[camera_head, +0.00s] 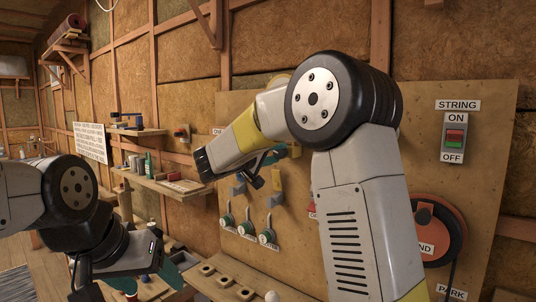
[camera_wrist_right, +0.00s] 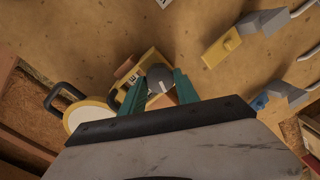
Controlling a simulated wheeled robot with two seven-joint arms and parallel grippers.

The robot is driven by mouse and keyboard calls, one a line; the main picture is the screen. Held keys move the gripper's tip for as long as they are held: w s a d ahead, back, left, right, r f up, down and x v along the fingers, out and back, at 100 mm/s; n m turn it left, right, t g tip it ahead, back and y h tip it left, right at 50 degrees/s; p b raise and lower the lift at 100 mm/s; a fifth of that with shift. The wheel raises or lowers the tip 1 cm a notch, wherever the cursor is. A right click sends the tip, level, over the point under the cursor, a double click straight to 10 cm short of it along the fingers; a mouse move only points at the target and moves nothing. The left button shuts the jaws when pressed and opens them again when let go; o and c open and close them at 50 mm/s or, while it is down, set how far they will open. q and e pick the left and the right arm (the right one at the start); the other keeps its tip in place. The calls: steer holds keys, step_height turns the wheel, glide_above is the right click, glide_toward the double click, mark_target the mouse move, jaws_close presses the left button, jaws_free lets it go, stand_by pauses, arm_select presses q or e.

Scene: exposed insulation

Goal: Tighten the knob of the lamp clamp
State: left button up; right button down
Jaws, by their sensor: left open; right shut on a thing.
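The lamp clamp (camera_wrist_right: 151,57) is a yellow piece on the board in the right wrist view. Its round dark grey knob (camera_wrist_right: 159,78) has a pale mark on its face. My right gripper (camera_wrist_right: 158,90) has its teal fingers on either side of the knob and is shut on it. In the head view my right gripper (camera_head: 272,157) is at the board, and my own wrist and arm hide most of the clamp area. My left gripper (camera_head: 150,279) is open and empty at the lower left, away from the board.
A round, yellow-rimmed lamp (camera_wrist_right: 89,117) with a black handle is beside the clamp. A yellow block (camera_wrist_right: 222,46) and grey blocks sit nearby. A STRING switch (camera_head: 454,138) and a red-and-black reel (camera_head: 436,228) are at right.

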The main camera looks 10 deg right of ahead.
steer(key=m, duration=0.7)
steer(key=shift+s+d+f, duration=0.1)
steer(key=m, duration=0.3)
steer(key=shift+m+t, duration=0.3)
steer(key=shift+m, duration=1.9)
steer(key=c, duration=0.9)
jaws_free()
steer(key=shift+s, duration=0.1)
